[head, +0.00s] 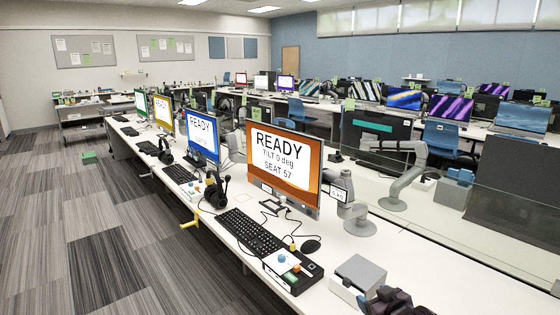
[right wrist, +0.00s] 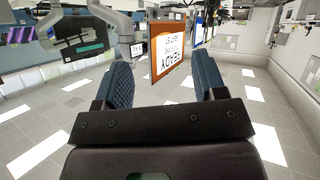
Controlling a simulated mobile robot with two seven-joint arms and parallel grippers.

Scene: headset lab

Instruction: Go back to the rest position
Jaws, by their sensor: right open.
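My right gripper (head: 390,298) shows as a dark shape at the bottom edge of the head view, close to the front end of the long white desk. In the right wrist view my right gripper (right wrist: 161,65) has its two blue ribbed fingers wide apart, with nothing between them close by. That view is upside down, and the orange READY monitor (right wrist: 172,52) shows beyond the fingers. My left gripper is not in the head view.
The orange monitor (head: 284,165) stands on the desk behind a black keyboard (head: 250,232). A control box (head: 293,270) and a grey-white box (head: 358,278) are near my right gripper. A glass divider (head: 480,225) runs along the right. The striped floor (head: 75,225) at left is mostly clear.

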